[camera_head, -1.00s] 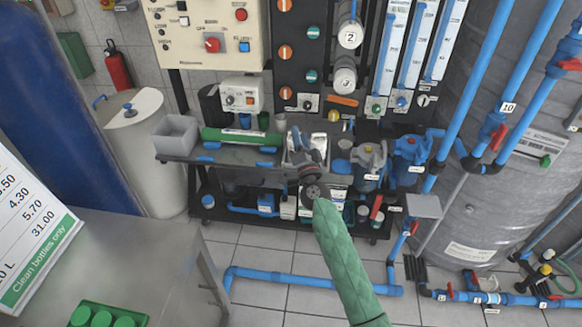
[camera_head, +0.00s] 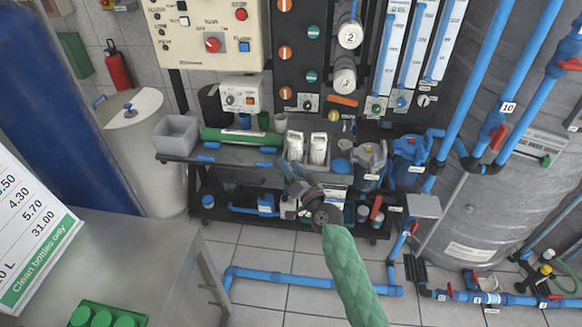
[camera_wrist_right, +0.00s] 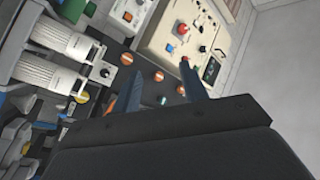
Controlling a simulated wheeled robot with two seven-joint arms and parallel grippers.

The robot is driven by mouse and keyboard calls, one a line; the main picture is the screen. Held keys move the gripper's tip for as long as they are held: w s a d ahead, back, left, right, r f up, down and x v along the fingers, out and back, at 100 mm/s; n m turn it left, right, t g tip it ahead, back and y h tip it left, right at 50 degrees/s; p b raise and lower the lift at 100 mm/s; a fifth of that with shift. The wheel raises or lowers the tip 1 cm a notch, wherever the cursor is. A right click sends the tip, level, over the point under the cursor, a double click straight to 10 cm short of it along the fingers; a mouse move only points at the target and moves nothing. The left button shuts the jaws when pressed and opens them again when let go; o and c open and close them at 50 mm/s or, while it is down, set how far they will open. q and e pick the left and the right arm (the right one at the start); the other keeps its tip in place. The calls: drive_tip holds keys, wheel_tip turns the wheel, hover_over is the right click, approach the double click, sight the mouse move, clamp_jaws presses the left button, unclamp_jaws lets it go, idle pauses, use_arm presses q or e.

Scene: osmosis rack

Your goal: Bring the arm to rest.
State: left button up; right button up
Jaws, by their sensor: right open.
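My right gripper (camera_head: 290,176) is in front of the osmosis rack, at the height of its dark shelf (camera_head: 235,156). My right arm in its green sleeve (camera_head: 350,275) comes up from the bottom of the head view. In the right wrist view the two fingers of the gripper (camera_wrist_right: 162,84) stand apart with nothing between them. Behind them are the cream control panel (camera_wrist_right: 190,40) and the black valve panel. My left gripper is in neither view.
Two white cartridges (camera_head: 318,148) stand in a tray on the shelf, just above the gripper. Blue filter housings (camera_head: 410,155) and blue pipes stand to the right. A steel table (camera_head: 120,255) is at lower left. The tiled floor in front is partly clear.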

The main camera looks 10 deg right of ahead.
idle(0.3)
